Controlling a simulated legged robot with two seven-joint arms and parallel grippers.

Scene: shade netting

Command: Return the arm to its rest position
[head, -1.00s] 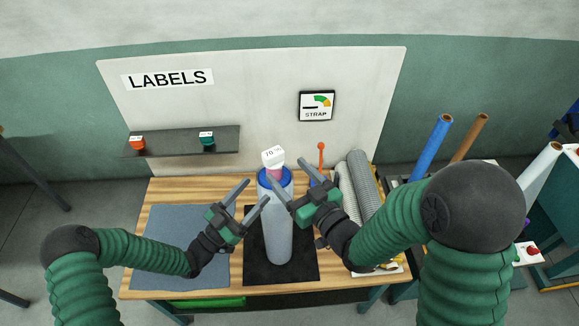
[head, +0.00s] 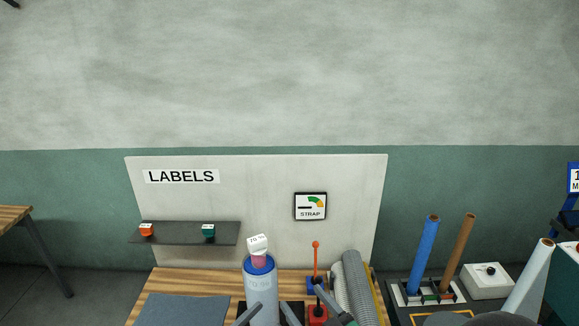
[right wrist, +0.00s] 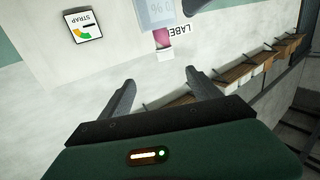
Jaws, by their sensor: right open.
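My right gripper (head: 301,297) shows at the bottom edge of the head view, its fingers spread just right of the grey roll (head: 260,297). In the right wrist view the same gripper (right wrist: 164,82) is open, with nothing between its fingers.
A dark shelf (head: 180,234) and STRAP sign (head: 310,207) are on the white panel (head: 270,180). Blue (head: 424,254) and brown (head: 458,252) tubes stand right.

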